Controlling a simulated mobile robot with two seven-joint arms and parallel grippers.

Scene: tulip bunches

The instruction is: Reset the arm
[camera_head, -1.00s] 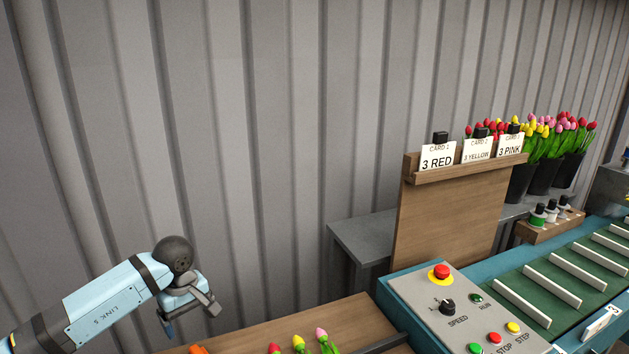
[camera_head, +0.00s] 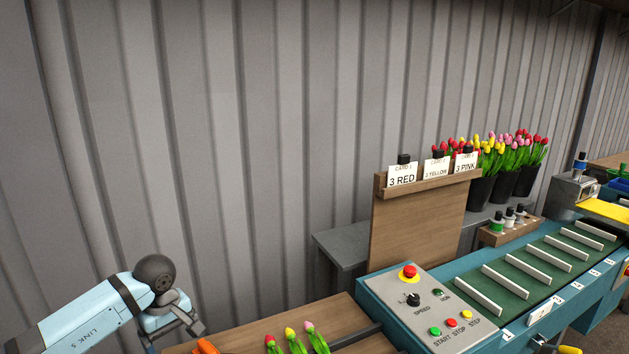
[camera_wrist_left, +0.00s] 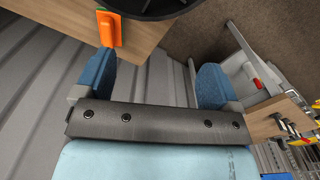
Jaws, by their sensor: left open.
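My left arm comes in at the lower left of the head view, with its gripper (camera_head: 172,330) beside the left end of the wooden bench. In the left wrist view the two blue fingers (camera_wrist_left: 158,82) stand wide apart with nothing between them, so the gripper is open and empty. My right gripper is in neither view.
On the wooden bench (camera_head: 245,335) lie an orange tool (camera_head: 206,346) and several tulips (camera_head: 293,340). A control panel (camera_head: 425,308) and slatted conveyor (camera_head: 540,262) stand to the right. A card board (camera_head: 415,230) and tulip buckets (camera_head: 505,182) stand behind. A corrugated wall (camera_head: 220,150) closes the back.

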